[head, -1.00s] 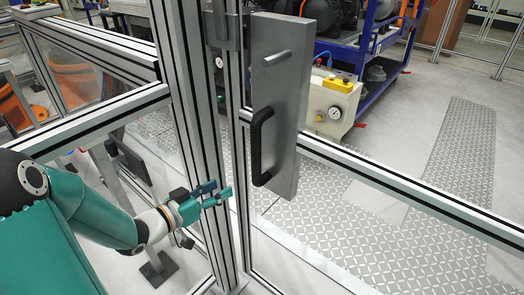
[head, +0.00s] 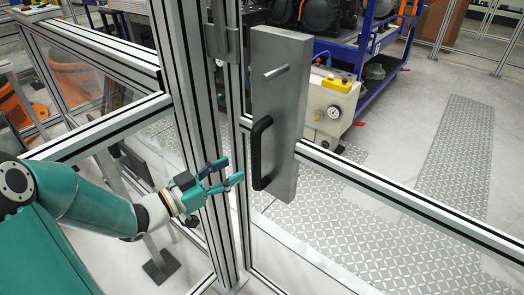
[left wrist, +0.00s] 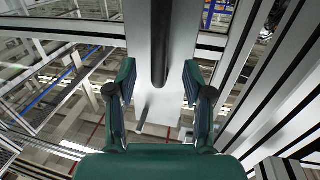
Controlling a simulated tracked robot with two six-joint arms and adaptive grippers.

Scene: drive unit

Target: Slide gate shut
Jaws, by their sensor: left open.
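My left gripper (head: 234,170) is open, just left of the handle's lower end in the head view. In the left wrist view the handle (left wrist: 160,45) appears between the two open fingers (left wrist: 159,66), in line with the gap. I cannot tell whether the fingers reach around it; they do not grip it. My right gripper is not in view.
An upright aluminium post (head: 196,130) stands close beside my left gripper, with a metal bracket (head: 222,35) higher up. Behind the gate are a blue cart (head: 380,50), a cream box with a gauge (head: 328,108) and patterned floor plates (head: 460,150).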

